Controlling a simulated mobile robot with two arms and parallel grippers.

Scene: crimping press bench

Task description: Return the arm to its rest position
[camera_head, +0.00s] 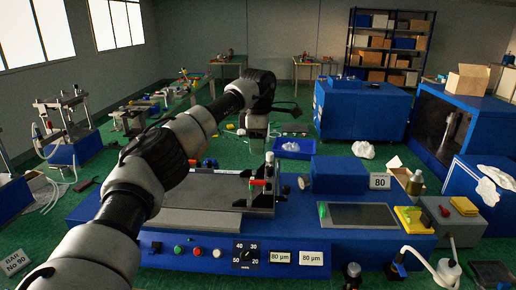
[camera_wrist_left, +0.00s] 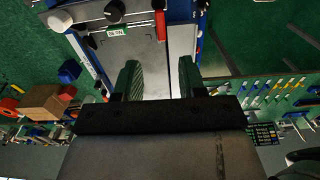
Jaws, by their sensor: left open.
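My left arm reaches from the lower left over the blue crimping press (camera_head: 160,235) in the head view. Its wrist bends down, and the left gripper (camera_head: 257,143) hangs behind the press's upright clamp with the red knob (camera_head: 269,170). In the left wrist view the two dark green fingers of the left gripper (camera_wrist_left: 159,72) stand apart with nothing between them. Beyond them lies a grey plate (camera_wrist_left: 135,55) framed in blue, with a label and a red handle (camera_wrist_left: 160,26). My right gripper is in neither view.
The press carries a dark screen (camera_head: 358,215), dials and buttons. Yellow pads (camera_head: 413,216) and a bottle (camera_head: 416,183) are at its right. A blue tray (camera_head: 293,148) and blue cabinet (camera_head: 358,110) stand behind.

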